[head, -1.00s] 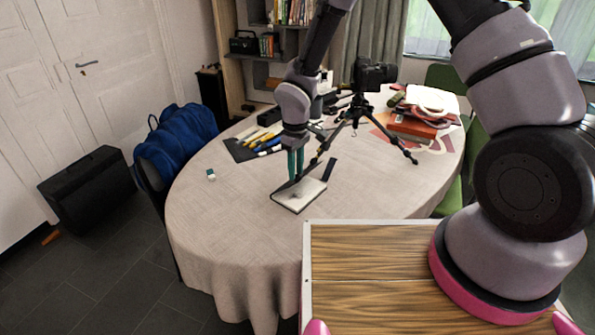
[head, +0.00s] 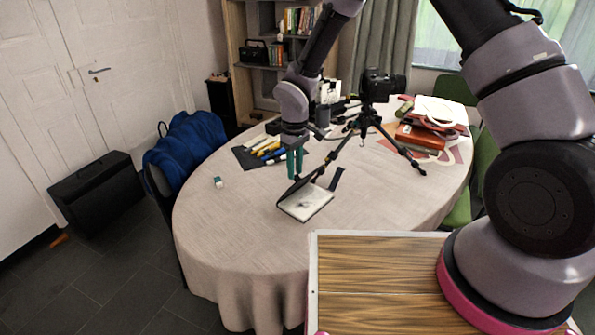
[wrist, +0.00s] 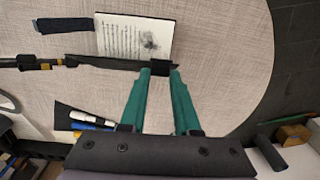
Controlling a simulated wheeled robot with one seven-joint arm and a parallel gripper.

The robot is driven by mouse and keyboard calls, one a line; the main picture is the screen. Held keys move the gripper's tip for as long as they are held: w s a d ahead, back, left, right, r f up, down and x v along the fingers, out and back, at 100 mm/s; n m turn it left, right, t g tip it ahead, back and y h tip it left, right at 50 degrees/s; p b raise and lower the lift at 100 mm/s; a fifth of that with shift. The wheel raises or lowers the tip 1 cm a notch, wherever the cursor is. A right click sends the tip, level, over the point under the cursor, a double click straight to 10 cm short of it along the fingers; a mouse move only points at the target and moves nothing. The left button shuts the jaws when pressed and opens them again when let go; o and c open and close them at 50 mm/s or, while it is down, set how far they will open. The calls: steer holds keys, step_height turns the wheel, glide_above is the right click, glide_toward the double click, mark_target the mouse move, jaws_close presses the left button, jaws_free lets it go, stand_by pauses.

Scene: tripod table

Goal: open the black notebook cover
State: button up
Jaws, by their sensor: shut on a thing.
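The black notebook (head: 309,204) lies on the round table with a pale page showing writing and a dark sketch. Its page also shows in the wrist view (wrist: 135,38). The black cover (wrist: 110,63) is raised off the page and seen nearly edge-on, along the near side of the page in the wrist view. My gripper (head: 295,176) has green fingers pointing down at the cover. In the wrist view its fingertips (wrist: 160,71) are shut on the cover's edge, near its right end. Part of the cover is hidden behind the fingers.
A camera on a black tripod (head: 370,120) stands close behind; one leg reaches near the notebook. A dark strip (head: 337,179) lies beside the notebook. Pens on a dark mat (head: 247,157) are left of my gripper, an eraser (head: 218,183) farther left. The table front (head: 245,220) is clear.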

steer(key=shift+w+a, duration=0.1)
steer(key=shift+a, duration=0.05)
steer(key=shift+w+a+r, duration=0.4)
steer(key=shift+w+a, duration=0.1)
steer(key=shift+a, duration=0.2)
steer(key=shift+w, duration=0.1)
